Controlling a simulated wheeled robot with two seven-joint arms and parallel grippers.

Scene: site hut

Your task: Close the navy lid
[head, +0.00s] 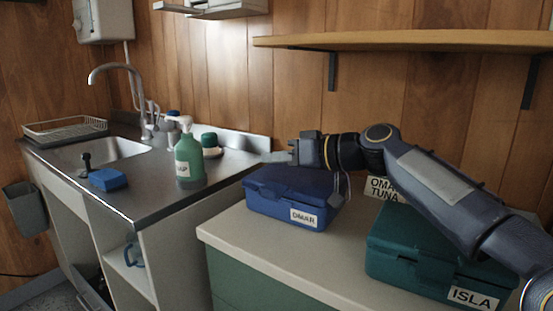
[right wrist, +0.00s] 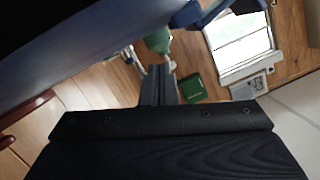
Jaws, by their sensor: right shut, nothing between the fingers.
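The navy box (head: 275,211) stands on the counter with a label reading OMAR on its front. Its navy lid (head: 292,180) lies down over the box in the head view; I see no clear gap along the front, though the back edge is partly hidden by my arm. My right gripper (head: 272,157) is shut and empty, pointing left just above the lid's far edge. I cannot tell whether it touches the lid. In the right wrist view its closed fingers (right wrist: 158,88) show, with a blurred navy surface at upper left. My left gripper is not in view.
A teal box (head: 400,262) labelled ISLA stands right on the pale counter (head: 245,240), under my right arm. A label reading OMAR TUNA (head: 383,189) shows behind. A shelf (head: 400,40) hangs above.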

